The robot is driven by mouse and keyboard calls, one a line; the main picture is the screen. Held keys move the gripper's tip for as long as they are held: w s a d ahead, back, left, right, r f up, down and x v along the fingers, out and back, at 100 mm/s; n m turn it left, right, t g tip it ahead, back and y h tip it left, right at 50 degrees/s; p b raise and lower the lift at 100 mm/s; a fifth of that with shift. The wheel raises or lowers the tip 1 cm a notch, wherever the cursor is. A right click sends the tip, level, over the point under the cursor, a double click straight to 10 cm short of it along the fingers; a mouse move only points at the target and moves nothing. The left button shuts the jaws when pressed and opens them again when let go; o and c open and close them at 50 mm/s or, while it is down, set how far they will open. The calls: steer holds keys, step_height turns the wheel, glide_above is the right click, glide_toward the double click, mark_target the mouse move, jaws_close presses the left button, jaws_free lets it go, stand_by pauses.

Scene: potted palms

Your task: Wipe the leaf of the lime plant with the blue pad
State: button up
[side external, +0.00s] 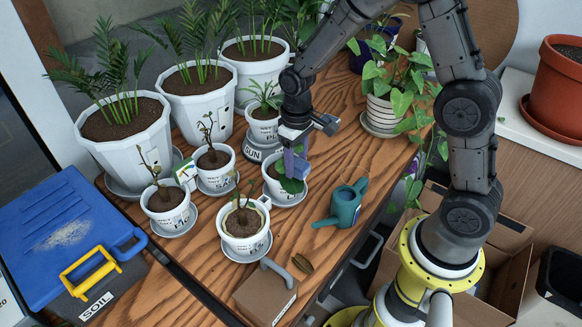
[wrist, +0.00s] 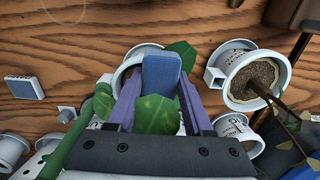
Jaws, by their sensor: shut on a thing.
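My gripper (side external: 295,165) points down over a small white pot (side external: 284,193) whose label shows an L, partly hidden. Its purple fingers (wrist: 158,92) are shut on the blue pad (wrist: 161,72), which stands between them. In the wrist view, one leaf (wrist: 155,114) overlaps the pad's lower part and another leaf (wrist: 181,54) shows behind the pad. Whether pad and leaf are pressed together is unclear. The same pot's rim (wrist: 128,68) shows behind the fingers.
Several small white pots stand close by, including one with a bare-stemmed plant (side external: 244,222). A teal watering can (side external: 345,206) is at the right. A trailing plant (side external: 398,85) stands behind my arm. A blue soil box (side external: 62,235) is at the left and a brown caddy (side external: 265,293) in front.

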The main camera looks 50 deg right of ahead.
steer(key=shift+r, duration=3.1)
